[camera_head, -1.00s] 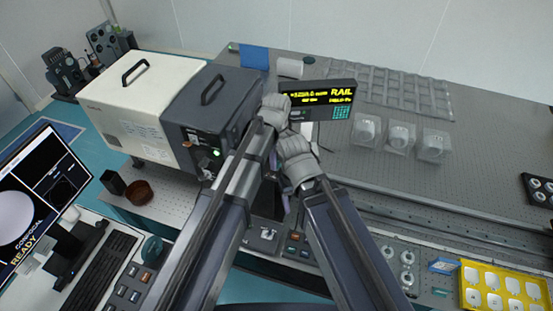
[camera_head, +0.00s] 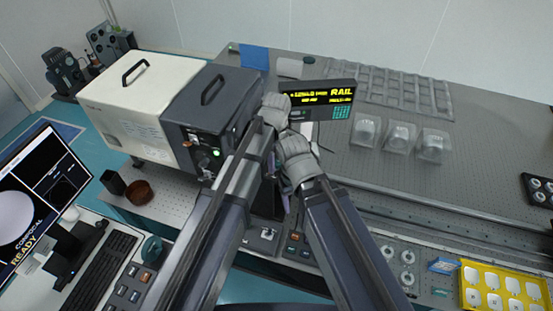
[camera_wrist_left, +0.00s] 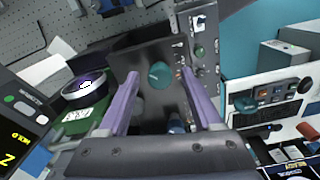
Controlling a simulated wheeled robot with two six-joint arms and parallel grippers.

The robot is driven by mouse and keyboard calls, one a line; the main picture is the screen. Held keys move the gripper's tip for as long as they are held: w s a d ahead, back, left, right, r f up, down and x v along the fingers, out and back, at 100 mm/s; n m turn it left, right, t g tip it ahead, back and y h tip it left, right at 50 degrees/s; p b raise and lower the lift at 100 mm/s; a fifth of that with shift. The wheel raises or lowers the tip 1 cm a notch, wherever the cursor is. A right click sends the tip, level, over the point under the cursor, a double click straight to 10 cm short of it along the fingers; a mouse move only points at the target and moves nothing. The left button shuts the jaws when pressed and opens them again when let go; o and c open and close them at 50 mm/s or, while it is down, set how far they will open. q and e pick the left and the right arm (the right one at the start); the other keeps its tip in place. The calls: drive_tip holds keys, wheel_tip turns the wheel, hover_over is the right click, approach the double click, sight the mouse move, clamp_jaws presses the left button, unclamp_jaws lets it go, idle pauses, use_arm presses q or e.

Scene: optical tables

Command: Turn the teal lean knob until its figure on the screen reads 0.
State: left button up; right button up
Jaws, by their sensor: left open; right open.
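A round teal knob (camera_wrist_left: 162,76) with a pale mark sits on a dark plate in the left wrist view. My left gripper (camera_wrist_left: 158,84) is open, with one purple finger on each side of the knob and a visible gap to it. I cannot tell how deep the fingertips reach. In the head view my left gripper (camera_head: 275,110) is the higher one; its arm hides the knob. My right gripper (camera_head: 286,196) is just below it, open, fingers partly hidden. The dark screen (camera_head: 318,99) reads RAIL in yellow; its smaller figures are too small to read.
A dark box (camera_head: 207,120) and a white box (camera_head: 128,92) stand left of my arms. Clear covered blocks (camera_head: 399,137) stand on the perforated table right of the screen. A yellow tray (camera_head: 490,289) is at the lower right. A monitor (camera_head: 40,190) is at the left.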

sight(276, 162)
use_arm(q)
wheel_tip(276, 162, up, 8)
drive_tip(key=p, duration=0.8)
drive_tip(key=shift+f, duration=0.1)
drive_tip(key=shift+a, duration=0.1)
drive_tip(key=s+a+m, duration=0.5)
drive_tip(key=a+m, duration=0.1)
drive_tip(key=a, duration=0.2)
drive_tip(key=s+a+m, duration=0.5)
drive_tip(key=a+m, duration=0.1)
drive_tip(key=a, duration=0.2)
drive_tip(key=s+d+f+m+b, duration=0.1)
drive_tip(key=s+d+f+b, duration=0.1)
drive_tip(key=f+b, duration=0.5)
drive_tip(key=s+d+f+m+b, duration=0.1)
drive_tip(key=d+f+b, duration=0.3)
drive_tip(key=f+b, duration=0.4)
drive_tip(key=s+d+f+m+y+b, duration=0.1)
drive_tip(key=s+d+f+m+b, duration=0.1)
drive_tip(key=f+b, duration=0.6)
drive_tip(key=shift+s+d, duration=0.45)
drive_tip(key=shift+d, duration=0.65)
